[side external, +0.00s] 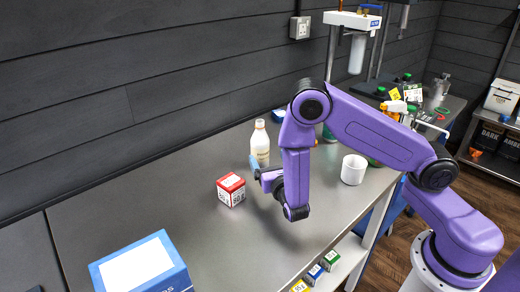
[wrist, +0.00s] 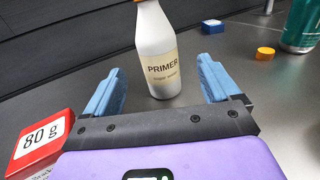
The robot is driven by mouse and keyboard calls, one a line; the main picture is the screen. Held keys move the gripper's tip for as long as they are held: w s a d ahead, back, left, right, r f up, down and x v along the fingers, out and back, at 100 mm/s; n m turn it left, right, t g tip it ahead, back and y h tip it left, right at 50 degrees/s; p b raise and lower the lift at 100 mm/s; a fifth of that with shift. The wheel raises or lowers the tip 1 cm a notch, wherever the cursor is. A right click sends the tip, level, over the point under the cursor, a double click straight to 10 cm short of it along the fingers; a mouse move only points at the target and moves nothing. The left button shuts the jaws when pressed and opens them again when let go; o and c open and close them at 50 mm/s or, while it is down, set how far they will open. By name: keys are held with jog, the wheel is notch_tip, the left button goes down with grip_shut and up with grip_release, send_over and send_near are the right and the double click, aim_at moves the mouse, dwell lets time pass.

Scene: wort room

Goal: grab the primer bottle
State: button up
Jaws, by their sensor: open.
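The primer bottle (wrist: 158,50) is white with a cream label reading "PRIMER". It stands upright on the grey counter, and in the side view the bottle (side external: 260,143) is near the back wall. My gripper (wrist: 161,92) is open, with its two blue fingers spread to the left and right of the bottle's lower part in the wrist view. The bottle appears beyond or between the fingertips, with a gap on each side and no contact visible. In the side view my gripper (side external: 254,166) is low and close in front of the bottle, partly hidden by my arm.
A red and white box (side external: 231,190) marked "80 g" (wrist: 41,142) sits close to the left of my gripper. A white mug (side external: 353,169) stands to the right. An orange cap (wrist: 265,54), a blue box (wrist: 212,27) and a green bottle (wrist: 300,25) lie beyond. A blue box (side external: 143,265) is at the front left.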

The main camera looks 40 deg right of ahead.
aim_at(258, 142)
jog(key=x, duration=1)
jog(key=shift+w+a+r, duration=0.1)
jog(key=c, duration=1.2)
